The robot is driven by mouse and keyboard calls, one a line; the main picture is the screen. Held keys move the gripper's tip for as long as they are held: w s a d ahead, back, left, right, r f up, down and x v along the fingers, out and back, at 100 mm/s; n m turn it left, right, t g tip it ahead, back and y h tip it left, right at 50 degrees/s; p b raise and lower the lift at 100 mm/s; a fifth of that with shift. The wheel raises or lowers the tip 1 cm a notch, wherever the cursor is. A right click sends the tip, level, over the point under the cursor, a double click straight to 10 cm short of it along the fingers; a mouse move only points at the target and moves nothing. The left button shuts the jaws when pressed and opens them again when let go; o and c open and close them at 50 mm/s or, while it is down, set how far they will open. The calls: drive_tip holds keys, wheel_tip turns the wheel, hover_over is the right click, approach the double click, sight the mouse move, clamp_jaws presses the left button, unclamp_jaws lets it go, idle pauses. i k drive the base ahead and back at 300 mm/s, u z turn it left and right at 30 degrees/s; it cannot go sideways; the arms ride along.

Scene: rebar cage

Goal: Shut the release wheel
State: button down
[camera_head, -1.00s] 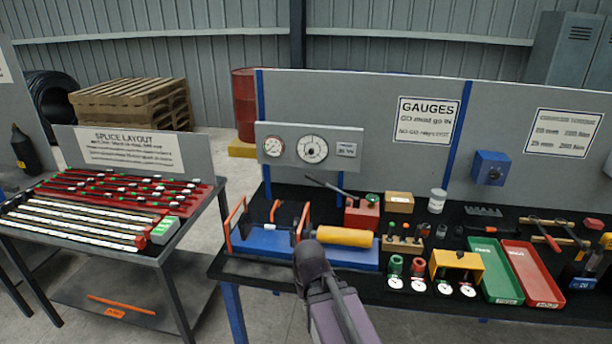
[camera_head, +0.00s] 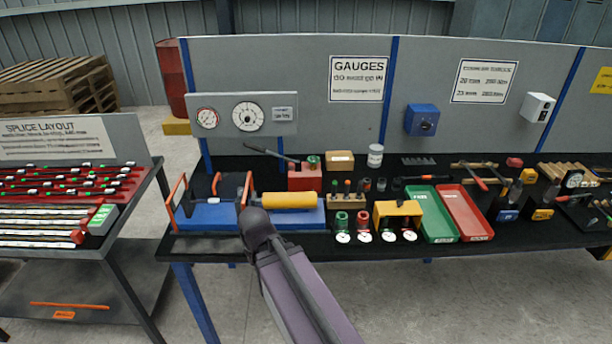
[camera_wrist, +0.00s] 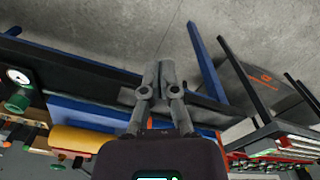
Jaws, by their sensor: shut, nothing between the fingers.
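A red hand pump (camera_head: 304,178) with a dark lever stands at the back of the bench, behind the yellow cylinder. A small green knob (camera_head: 313,160) on its top right looks like the release wheel; its setting is too small to tell. My arm reaches up from the bottom of the head view, its end by the blue base, left of and nearer than the pump. My gripper (camera_wrist: 157,78) shows in the wrist view, fingers together and empty, over the bench's front edge. The wheel is not seen in the wrist view.
A yellow cylinder (camera_head: 289,200) and orange-handled frame sit on a blue base (camera_head: 210,216) beside my arm. Gauges (camera_head: 245,118) stand behind. Right are a yellow block (camera_head: 398,212), a green tray (camera_head: 432,214) and a red tray (camera_head: 466,213). The splice table (camera_head: 70,262) stands left.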

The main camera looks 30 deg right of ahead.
sight(312, 159)
drive_tip(key=k, duration=0.5)
drive_tip(key=u, duration=0.15)
drive_tip(key=i, duration=0.8)
drive_tip(key=z, duration=0.95)
